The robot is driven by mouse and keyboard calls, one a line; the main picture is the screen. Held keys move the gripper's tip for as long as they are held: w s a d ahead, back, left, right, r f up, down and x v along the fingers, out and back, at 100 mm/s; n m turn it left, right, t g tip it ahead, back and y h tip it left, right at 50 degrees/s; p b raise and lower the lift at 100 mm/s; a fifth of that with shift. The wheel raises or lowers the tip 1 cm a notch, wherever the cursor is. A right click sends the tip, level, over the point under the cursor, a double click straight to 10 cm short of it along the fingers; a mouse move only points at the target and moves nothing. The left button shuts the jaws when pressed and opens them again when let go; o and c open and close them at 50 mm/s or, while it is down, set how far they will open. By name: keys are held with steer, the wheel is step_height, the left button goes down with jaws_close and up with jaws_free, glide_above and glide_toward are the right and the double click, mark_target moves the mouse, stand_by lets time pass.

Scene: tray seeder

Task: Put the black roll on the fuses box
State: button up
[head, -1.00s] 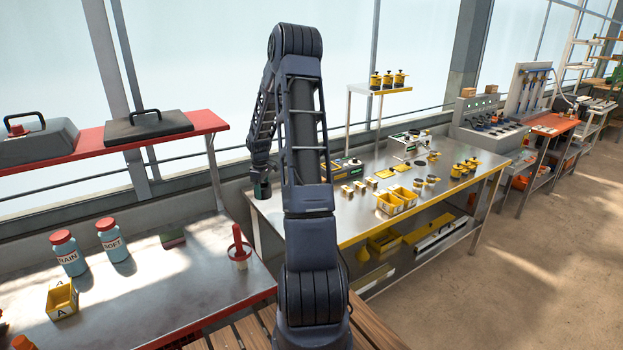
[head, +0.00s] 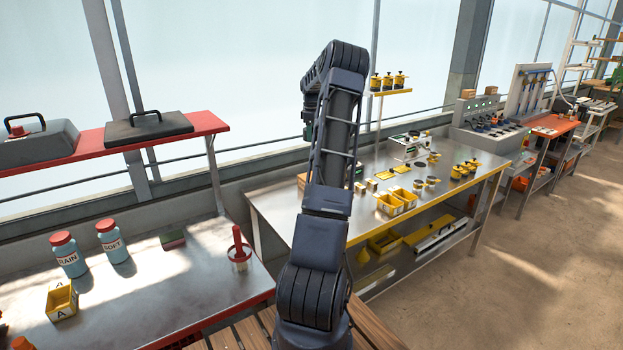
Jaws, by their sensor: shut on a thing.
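My gripper (head: 308,128) hangs small and dark at the far end of my raised arm, above the back of the long steel bench (head: 272,208). It is shut on a small dark thing that fits the black roll, but the picture is too small to show its shape. My forearm hides part of the bench. No fuses label can be read. A brown box edge (head: 302,181) shows just left of my arm, and the rest of it is hidden.
Yellow bins (head: 390,205) and several small black and yellow parts stand right of my arm. A raised shelf with yellow-topped items (head: 388,80) stands behind. The near bench holds two blue jars (head: 112,242) and a red-handled pot (head: 239,252). The long bench's left end is clear.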

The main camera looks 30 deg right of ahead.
step_height(320, 180, down, 20)
steer(key=shift+r, duration=0.15)
stand_by(0.5)
steer(key=o, duration=1)
steer(key=shift+d, duration=0.1)
